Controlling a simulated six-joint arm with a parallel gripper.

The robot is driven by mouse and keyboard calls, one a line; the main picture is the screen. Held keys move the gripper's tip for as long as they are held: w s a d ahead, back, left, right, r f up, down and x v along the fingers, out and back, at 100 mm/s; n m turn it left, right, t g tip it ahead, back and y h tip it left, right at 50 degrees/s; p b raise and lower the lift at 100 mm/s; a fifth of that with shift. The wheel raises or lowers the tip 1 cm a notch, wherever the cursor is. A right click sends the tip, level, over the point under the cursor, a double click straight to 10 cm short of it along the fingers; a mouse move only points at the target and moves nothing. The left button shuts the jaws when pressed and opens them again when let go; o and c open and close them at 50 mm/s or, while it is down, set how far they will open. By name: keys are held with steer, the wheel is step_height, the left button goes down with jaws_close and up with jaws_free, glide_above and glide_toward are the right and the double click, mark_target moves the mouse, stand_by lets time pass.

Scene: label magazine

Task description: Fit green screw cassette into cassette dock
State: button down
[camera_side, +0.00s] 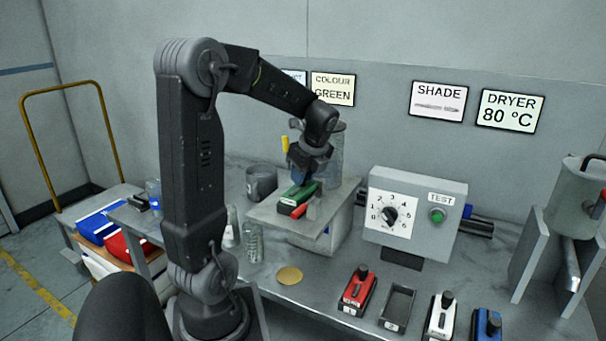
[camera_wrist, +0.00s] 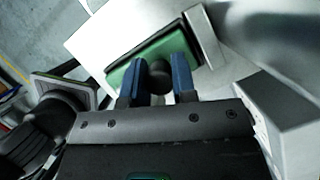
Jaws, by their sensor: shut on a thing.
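In the side view my gripper (camera_side: 302,178) points down over the platform. A pale upright wall (camera_wrist: 203,36) stands close to the cassette's right end. I take the platform's fittings for the cassette dock; I cannot tell whether the cassette is seated.
A red cassette (camera_side: 358,292), an empty dark tray (camera_side: 397,309), a white cassette (camera_side: 440,317) and a blue cassette (camera_side: 487,325) line the bench front. A TEST box with a dial (camera_side: 414,218) stands right of the platform. Glass bottles (camera_side: 252,243) stand to its left.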

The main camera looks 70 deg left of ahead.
steer(key=shift+f, duration=0.15)
steer(key=c, duration=0.9)
jaws_free()
steer(key=v, duration=1.2)
steer(key=s+d+f+n+t+h, duration=0.1)
steer(key=d+n, duration=0.3)
steer(key=d, duration=0.4)
steer(key=s+d+f+n+t+h, duration=0.1)
steer(key=s+d+f+n+t, duration=0.2)
steer(key=d, duration=0.6)
steer(key=s+d+f+n+t+h, duration=0.2)
steer(key=d+n+t, duration=0.1)
steer(key=d+n, duration=0.3)
steer(key=shift+s+d+f, duration=0.1)
steer(key=shift+s+d, duration=0.1)
steer(key=shift+d, duration=1)
